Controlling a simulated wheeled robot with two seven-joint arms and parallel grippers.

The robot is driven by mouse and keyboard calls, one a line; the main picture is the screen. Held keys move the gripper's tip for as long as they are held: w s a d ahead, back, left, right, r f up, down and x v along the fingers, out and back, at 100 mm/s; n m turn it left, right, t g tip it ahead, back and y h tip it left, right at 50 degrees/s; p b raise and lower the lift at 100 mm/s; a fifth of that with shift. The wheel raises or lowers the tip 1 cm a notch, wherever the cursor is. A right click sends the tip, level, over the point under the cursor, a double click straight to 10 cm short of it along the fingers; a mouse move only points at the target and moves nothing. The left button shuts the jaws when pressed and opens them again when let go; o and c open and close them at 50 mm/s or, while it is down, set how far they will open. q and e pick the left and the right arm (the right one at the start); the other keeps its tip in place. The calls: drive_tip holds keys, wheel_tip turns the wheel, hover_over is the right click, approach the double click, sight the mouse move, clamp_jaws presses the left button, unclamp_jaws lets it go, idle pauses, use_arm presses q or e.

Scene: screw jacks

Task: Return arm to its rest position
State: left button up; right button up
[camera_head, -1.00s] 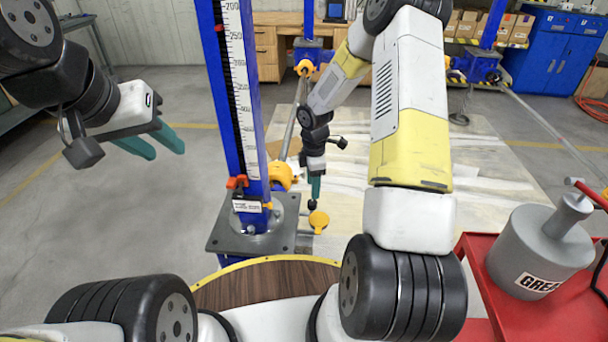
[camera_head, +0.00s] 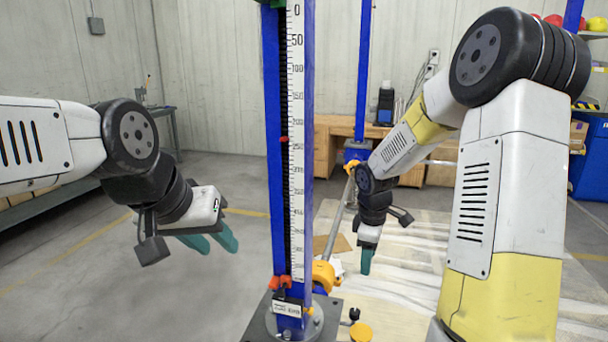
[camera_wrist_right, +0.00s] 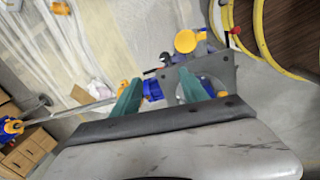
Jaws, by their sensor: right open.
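My left gripper (camera_head: 210,241) hangs at the left in the head view, with two teal fingers apart and nothing between them. It is left of the blue screw-jack column (camera_head: 304,150) and clear of it. My right arm reaches forward from the right, and its gripper (camera_head: 366,262) points down just right of the column's base. In the right wrist view its two teal fingers (camera_wrist_right: 160,94) are spread wide and empty. The jack's grey base plate and a yellow round part (camera_wrist_right: 185,41) show beyond the fingers.
The blue column with its white scale stands upright between my arms, with an orange-yellow part (camera_head: 324,273) low on it. A second blue post (camera_head: 363,70) and a wooden cabinet (camera_head: 335,140) stand behind. The floor left of the column is open.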

drive_tip(key=s+a+r+m+t+y, duration=0.2)
drive_tip(key=s+r+m, duration=1)
drive_tip(key=s+r, duration=0.7)
drive_tip(key=s+a+t, duration=0.1)
drive_tip(key=s+t, duration=0.1)
drive_tip(key=shift+a+r+m+t+y, duration=0.15)
drive_tip(key=shift+r+m+t+y, duration=0.15)
drive_tip(key=shift+y, duration=0.1)
